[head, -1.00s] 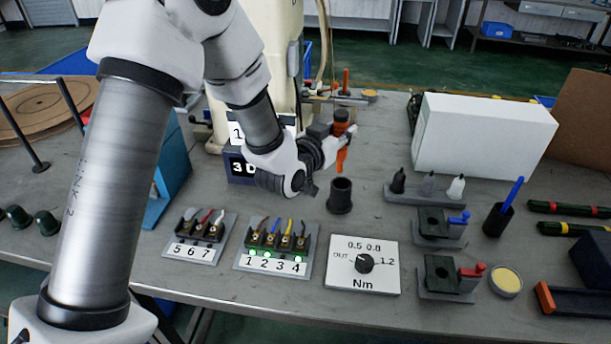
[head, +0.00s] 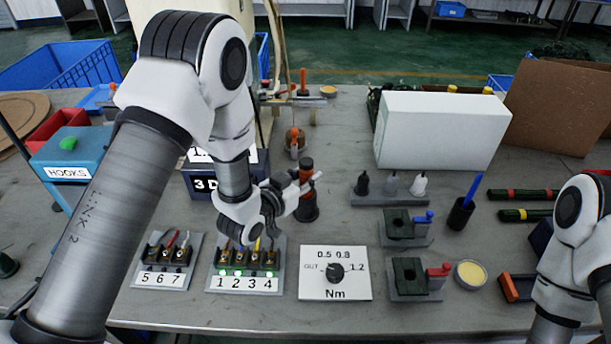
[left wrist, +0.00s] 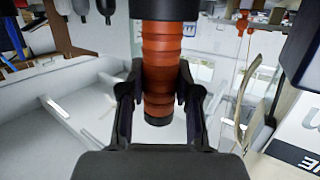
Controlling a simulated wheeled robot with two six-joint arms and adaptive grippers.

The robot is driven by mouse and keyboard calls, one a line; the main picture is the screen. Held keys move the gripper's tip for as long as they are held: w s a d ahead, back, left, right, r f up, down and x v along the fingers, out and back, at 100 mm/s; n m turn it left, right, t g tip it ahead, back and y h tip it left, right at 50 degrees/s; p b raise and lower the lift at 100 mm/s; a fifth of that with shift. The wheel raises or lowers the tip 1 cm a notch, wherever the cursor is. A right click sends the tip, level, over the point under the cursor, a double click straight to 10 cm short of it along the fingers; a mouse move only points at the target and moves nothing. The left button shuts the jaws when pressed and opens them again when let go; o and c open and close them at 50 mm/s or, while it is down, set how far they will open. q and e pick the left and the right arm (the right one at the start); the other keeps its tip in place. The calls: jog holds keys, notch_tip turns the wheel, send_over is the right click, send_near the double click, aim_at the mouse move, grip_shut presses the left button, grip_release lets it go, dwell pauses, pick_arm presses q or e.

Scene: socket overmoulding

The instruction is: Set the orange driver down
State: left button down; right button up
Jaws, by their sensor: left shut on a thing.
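The orange driver (head: 306,177) stands upright with a black cap on top. My left gripper (head: 300,188) is shut on its orange grip, and the left wrist view shows the ribbed orange driver (left wrist: 162,70) between both fingers. The black round cup (head: 307,211) is directly below the driver. The driver's lower end is hidden at the cup, and I cannot tell how deep it sits inside. Part of my right arm shows at the right edge of the head view, but its gripper is out of view.
The torque dial plate (head: 335,287) and the numbered connector block (head: 245,283) lie in front of the cup. A bottle rack (head: 389,195) and two small fixtures stand to the right. A white box (head: 440,130) is behind them. A brown-orange item (head: 295,141) stands behind the driver.

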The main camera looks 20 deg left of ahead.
pick_arm(q)
jog(key=shift+f, duration=0.15)
jog(key=c, duration=0.8)
grip_release()
jog(key=shift+r, duration=0.2)
jog(key=p+v, duration=0.2)
jog(key=v, duration=1)
